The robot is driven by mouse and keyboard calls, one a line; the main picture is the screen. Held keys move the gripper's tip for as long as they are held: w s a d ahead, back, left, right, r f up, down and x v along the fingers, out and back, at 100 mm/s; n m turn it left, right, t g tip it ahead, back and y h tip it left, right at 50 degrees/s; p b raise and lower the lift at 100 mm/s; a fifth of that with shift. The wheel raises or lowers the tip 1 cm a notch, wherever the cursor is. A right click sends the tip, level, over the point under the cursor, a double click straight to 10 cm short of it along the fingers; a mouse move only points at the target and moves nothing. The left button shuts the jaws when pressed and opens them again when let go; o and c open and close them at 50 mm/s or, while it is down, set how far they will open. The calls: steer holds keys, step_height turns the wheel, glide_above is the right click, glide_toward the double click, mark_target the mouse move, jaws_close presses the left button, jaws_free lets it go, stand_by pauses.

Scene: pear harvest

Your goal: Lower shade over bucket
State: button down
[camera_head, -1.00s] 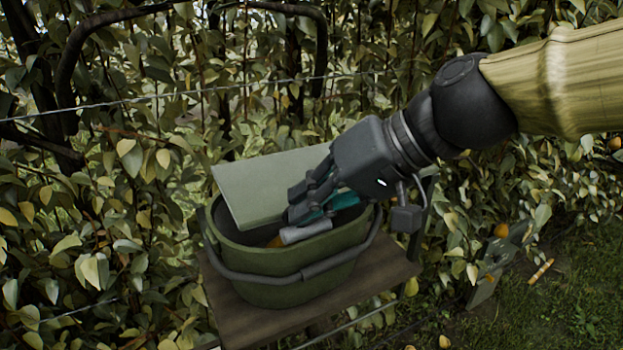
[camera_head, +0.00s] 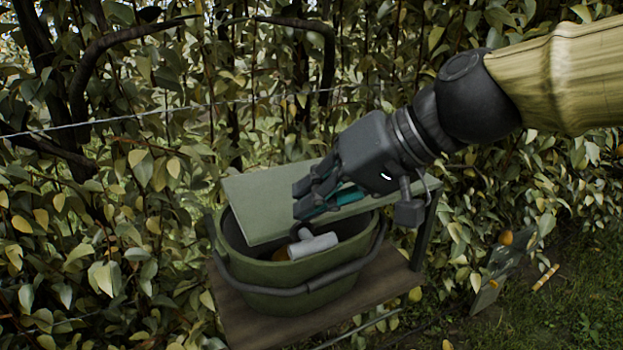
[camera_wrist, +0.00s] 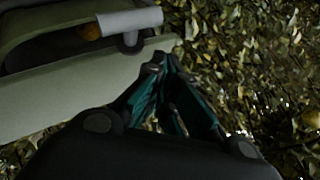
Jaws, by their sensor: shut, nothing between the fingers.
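The shade is a flat pale green panel (camera_head: 262,205) tilted above the back part of the bucket. The green oval bucket (camera_head: 262,275) stands on a wooden shelf, its front opening uncovered. In the wrist view my shut fingertips (camera_wrist: 160,62) are beside the end of the panel (camera_wrist: 70,92), with the grey cylinder (camera_wrist: 130,21) beyond.
The wooden shelf (camera_head: 375,285) has a dark upright post (camera_head: 424,232) at its right end. A dark handle (camera_head: 300,288) crosses the bucket's front. Dense foliage and a wire lie behind. A grey board (camera_head: 492,278) stands in the grass at right.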

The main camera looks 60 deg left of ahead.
steer(key=d+r+b, duration=0.2)
steer(key=d+r, duration=0.3)
steer(key=r, duration=0.3)
steer(key=shift+s+d+r+b, duration=0.2)
steer(key=shift+d+r+b, duration=0.05)
steer(key=shift+r+b, duration=0.15)
